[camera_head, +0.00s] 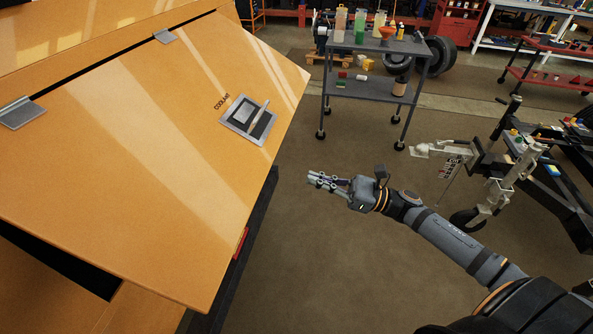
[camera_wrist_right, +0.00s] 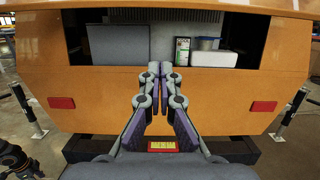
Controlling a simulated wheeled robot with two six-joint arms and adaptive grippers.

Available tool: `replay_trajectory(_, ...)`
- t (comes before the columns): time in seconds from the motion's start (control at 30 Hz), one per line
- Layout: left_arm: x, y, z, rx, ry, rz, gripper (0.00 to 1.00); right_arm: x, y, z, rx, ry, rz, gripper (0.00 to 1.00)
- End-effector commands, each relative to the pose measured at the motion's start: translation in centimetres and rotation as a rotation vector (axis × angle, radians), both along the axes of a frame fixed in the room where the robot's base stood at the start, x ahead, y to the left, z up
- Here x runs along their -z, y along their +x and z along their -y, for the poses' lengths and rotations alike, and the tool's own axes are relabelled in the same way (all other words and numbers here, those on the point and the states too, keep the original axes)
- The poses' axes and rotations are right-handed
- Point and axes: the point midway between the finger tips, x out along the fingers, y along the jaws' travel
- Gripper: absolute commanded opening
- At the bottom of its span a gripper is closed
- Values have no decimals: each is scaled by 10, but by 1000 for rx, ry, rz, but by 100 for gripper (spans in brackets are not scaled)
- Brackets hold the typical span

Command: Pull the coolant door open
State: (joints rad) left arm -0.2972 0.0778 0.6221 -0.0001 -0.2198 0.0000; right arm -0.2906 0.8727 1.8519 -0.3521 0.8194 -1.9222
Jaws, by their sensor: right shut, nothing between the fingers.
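The coolant door (camera_head: 140,150) is a large orange panel with a "COOLANT" label and a grey recessed latch handle (camera_head: 248,118). It hangs from grey hinges (camera_head: 20,112) along its upper left edge. It stands swung out from the orange body, with a dark gap below it at the lower left. My right gripper (camera_head: 312,182) is shut and empty, to the right of the door's free edge and apart from it. In the right wrist view its fingers (camera_wrist_right: 160,68) point at the orange body (camera_wrist_right: 100,85) and its uncovered opening. My left gripper is out of view.
The opening holds a grey box (camera_wrist_right: 120,44), a small carton (camera_wrist_right: 182,50) and a white container (camera_wrist_right: 213,58). Red reflectors (camera_wrist_right: 61,103) flank it. A grey cart (camera_head: 375,90) with bottles stands behind; a metal stand (camera_head: 500,175) is at right. Floor between is clear.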

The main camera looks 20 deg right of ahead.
Motion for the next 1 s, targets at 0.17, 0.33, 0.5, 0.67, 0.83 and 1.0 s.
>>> replay_trajectory(0.17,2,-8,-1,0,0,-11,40,-3,4,-6,0,3,3,0)
replay_trajectory(0.33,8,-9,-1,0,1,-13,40,-10,19,-28,1,7,6,0)
replay_trajectory(0.5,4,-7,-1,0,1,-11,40,-19,36,-53,2,10,4,0)
replay_trajectory(0.67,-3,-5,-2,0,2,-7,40,-25,51,-74,1,9,1,0)
replay_trajectory(0.83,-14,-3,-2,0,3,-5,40,-39,50,-74,0,-4,-4,0)
replay_trajectory(1.0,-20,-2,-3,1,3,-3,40,-53,45,-66,-1,-1,-4,0)
